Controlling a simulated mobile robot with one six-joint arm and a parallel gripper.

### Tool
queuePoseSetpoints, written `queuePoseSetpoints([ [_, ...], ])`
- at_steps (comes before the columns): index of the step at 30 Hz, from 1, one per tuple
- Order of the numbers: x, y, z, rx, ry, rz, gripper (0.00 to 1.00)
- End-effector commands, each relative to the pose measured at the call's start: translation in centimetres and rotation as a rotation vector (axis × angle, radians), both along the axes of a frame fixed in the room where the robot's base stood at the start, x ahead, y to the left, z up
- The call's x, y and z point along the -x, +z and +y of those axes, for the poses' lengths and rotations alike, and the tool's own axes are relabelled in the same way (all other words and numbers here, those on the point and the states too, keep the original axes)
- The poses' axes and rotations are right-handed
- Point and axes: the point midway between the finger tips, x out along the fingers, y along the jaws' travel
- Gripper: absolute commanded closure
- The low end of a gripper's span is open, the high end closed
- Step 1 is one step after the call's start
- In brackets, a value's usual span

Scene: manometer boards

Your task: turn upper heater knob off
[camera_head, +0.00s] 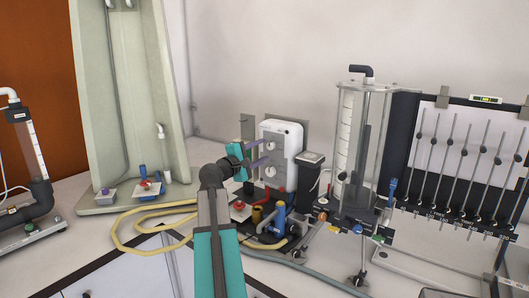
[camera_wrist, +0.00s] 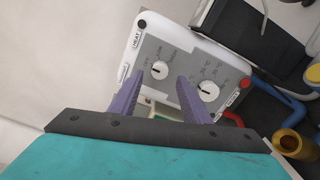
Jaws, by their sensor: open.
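The white heater box (camera_head: 291,150) stands upright against the back wall, with two knobs on its front. In the wrist view its grey panel (camera_wrist: 180,62) appears turned on its side. The upper heater knob (camera_wrist: 159,70) is a round white dial with a small dark mark; the lower knob (camera_wrist: 208,91) is to its right there. The small print around the dials is hard to read. My gripper (camera_wrist: 159,76) has its two purple fingers apart, with the upper knob showing between their tips. In the head view my gripper (camera_head: 269,152) is close in front of the box; contact cannot be told.
A clear cylinder apparatus (camera_head: 362,150) and a manometer board (camera_head: 460,150) stand at right. A pale green stand (camera_head: 120,100) is at left. A yellow hose (camera_head: 122,232) loops over the bench. A brass cup (camera_wrist: 290,142) and blue pipe are beside the box's lower end.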

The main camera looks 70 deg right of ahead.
Motion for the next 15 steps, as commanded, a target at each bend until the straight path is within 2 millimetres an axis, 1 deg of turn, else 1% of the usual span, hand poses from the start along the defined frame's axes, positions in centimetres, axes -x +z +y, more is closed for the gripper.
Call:
queuePoseSetpoints([
  [1,-0.2,-0.2,1.0,0.001,0.002,-0.001,0.57],
  [15,-1.9,-0.2,7.9,0.001,0.002,-0.001,0.57],
])
